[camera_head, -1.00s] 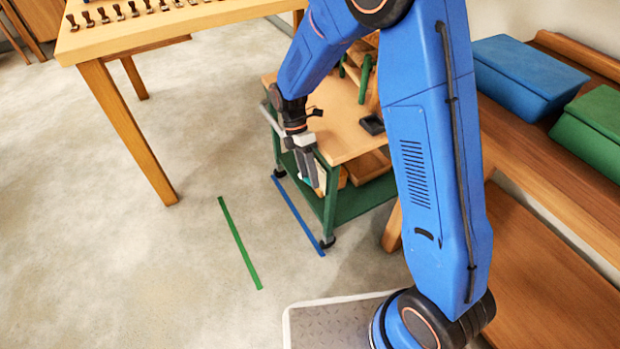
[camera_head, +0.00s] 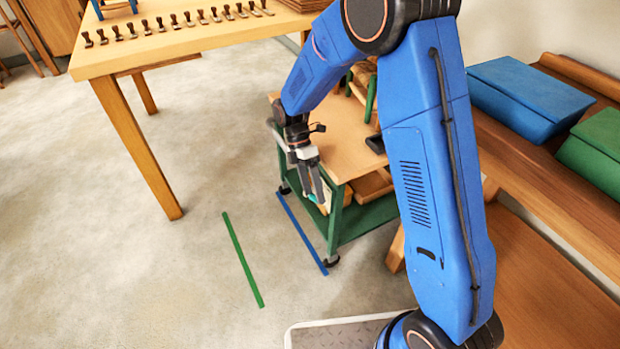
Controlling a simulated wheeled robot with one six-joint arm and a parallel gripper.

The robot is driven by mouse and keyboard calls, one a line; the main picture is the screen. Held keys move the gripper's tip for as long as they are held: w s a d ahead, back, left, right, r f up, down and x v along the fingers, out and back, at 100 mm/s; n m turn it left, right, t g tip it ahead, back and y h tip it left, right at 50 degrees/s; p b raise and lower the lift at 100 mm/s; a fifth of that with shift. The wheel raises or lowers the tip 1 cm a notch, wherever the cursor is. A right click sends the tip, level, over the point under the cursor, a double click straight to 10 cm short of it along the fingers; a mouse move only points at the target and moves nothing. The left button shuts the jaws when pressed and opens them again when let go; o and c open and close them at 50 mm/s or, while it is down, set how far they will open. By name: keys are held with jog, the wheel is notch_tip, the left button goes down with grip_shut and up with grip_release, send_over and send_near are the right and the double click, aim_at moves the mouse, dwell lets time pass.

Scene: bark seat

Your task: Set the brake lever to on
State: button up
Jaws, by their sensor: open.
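A green cart (camera_head: 343,223) with a wooden top (camera_head: 350,150) stands in the middle on small dark wheels. My gripper (camera_head: 319,196) points down at the cart's near left side, below the level of its top. Its two grey fingers are apart. A small teal piece (camera_head: 312,198) shows at the fingertips; I cannot tell whether it is the brake lever or whether the fingers touch it. No brake lever can be made out clearly, and my gripper covers part of that side of the cart.
A blue floor stripe (camera_head: 301,232) runs along the cart's left side, and a green stripe (camera_head: 242,260) lies farther left. A wooden table (camera_head: 165,52) with a row of small dark-headed pieces stands at the back left. A bench (camera_head: 550,155) holds blue and green boxes. Floor at left is clear.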

jog(key=v, duration=1.7)
jog(key=shift+w, duration=0.15)
jog(key=shift+d, duration=0.1)
